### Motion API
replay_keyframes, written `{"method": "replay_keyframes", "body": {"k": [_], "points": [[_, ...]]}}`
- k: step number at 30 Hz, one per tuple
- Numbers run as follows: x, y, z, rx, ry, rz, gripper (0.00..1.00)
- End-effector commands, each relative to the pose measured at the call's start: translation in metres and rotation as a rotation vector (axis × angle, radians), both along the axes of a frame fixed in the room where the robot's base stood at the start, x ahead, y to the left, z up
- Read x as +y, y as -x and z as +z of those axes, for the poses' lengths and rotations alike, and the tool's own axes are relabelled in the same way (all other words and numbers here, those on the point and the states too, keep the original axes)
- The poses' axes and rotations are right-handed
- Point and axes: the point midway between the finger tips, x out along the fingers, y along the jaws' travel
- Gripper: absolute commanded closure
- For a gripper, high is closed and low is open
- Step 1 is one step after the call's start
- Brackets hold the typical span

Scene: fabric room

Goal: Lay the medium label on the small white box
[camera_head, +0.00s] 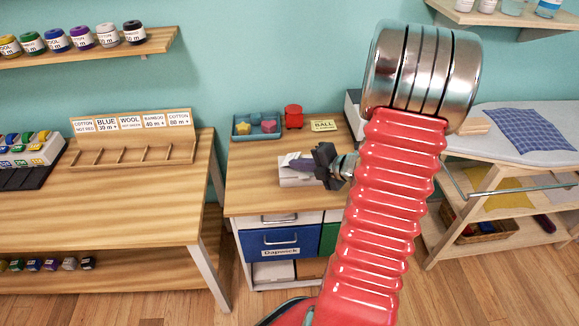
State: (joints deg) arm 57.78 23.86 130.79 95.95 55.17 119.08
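A small white box (293,180) sits on the wooden top of the drawer unit, in the middle of the view. My dark gripper (318,163) is at its right end, low over it, and covers part of it. A dark purplish-grey shape (301,164) lies at the box's top beside the gripper. I cannot tell whether it is a finger or a separate thing. Whether the gripper touches the box or holds anything is too small to tell. A yellow label reading "BALL" (323,125) lies behind the gripper. I cannot tell which label is the medium one.
A blue tray (236,134) with small shapes and a red round container (293,117) stand behind the box. A wooden rack (130,155) with label cards stands on the left table (110,205). My red arm hides the right part of the unit. An ironing board (490,150) is at right.

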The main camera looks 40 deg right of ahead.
Motion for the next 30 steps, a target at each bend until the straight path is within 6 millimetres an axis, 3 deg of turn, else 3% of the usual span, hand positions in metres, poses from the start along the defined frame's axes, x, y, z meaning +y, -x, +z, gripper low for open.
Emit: {"method": "replay_keyframes", "body": {"k": [10, 15, 22, 30], "points": [[0.0, 0.0, -0.002, 0.0, 0.001, 0.0, 1.0], [0.0, 0.0, -0.002, 0.0, 0.0, 0.001, 0.89], [0.0, 0.0, -0.001, 0.0, 0.0, 0.001, 0.89], [-0.003, 0.015, 0.008, -0.002, 0.003, 0.001, 0.89]]}}
